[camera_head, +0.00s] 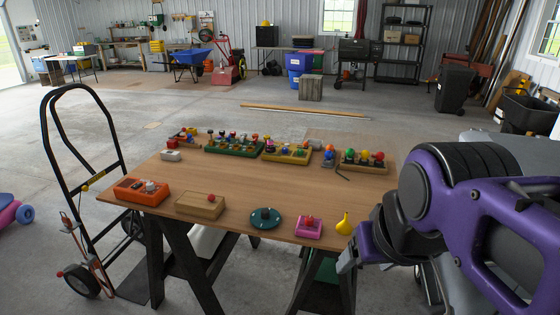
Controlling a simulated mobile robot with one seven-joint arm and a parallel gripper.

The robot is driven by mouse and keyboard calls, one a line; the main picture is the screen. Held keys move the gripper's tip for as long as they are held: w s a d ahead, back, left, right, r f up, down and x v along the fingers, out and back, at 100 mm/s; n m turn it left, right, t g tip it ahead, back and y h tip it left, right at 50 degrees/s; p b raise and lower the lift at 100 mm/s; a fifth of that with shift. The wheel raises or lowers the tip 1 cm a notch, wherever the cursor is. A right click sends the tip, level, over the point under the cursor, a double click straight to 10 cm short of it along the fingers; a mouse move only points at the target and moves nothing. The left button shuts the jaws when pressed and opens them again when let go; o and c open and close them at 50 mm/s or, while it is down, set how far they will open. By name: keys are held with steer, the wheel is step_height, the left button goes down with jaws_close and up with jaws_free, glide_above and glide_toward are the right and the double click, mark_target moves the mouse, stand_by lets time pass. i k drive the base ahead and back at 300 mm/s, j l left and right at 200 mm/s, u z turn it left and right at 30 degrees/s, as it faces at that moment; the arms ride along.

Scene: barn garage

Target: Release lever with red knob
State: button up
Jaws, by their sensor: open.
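Several small items with knobs stand on a wooden table (240,172). A tan box (199,206) near the front edge has a small red knob (211,197) on top. A pink box (308,230) at the front right also has red on top. At the back right, a wooden block (365,167) bears coloured balls, one red (379,156). I cannot tell which is the lever. My gripper (347,259) is open at the table's right front corner, partly hidden by my purple arm, apart from these boxes.
An orange box (141,193) is at the front left, a yellow pear-shaped object (344,225) near my gripper. A green tray (232,149) and a yellow one (285,155) line the back. A hand truck (85,187) stands left. The table's middle is clear.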

mark_target(183, 130)
steer(key=i+j+u, duration=0.1)
steer(key=j, duration=0.35)
steer(key=i+j+u, duration=0.1)
steer(key=i+j, duration=0.2)
steer(key=j, duration=0.15)
steer(key=i+j+u, duration=0.1)
steer(key=i+j, duration=0.15)
steer(key=j, duration=0.15)
steer(key=i+j+u, duration=0.1)
steer(key=i+j, duration=0.15)
steer(key=j, duration=0.2)
steer(key=z, duration=3.85)
